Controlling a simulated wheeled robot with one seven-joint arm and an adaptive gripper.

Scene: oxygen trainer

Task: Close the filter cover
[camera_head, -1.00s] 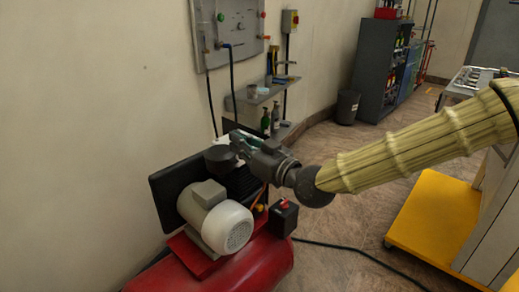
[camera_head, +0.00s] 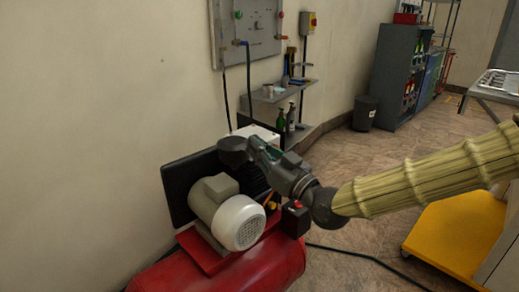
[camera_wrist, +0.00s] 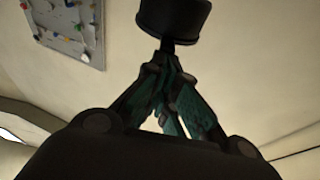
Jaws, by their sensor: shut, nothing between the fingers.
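The filter cover appears to be the dark round cap (camera_head: 233,150) above the compressor, at the left of my gripper. It also shows as a black cylinder (camera_wrist: 175,18) with a short stem at the top of the wrist view. My gripper (camera_head: 254,147) is shut and empty, with its fingertips close beside the cap's right side. In the wrist view the closed fingertips (camera_wrist: 164,57) are just below the cap's stem; I cannot tell whether they touch it. My arm hides part of the compressor behind.
The red compressor tank (camera_head: 225,270) carries a grey-white motor (camera_head: 238,222), a black guard (camera_head: 178,188) and a small black box with a red knob (camera_head: 296,216). A wall shelf (camera_head: 275,95) holds bottles behind. Open floor lies to the right, with a yellow platform (camera_head: 455,235).

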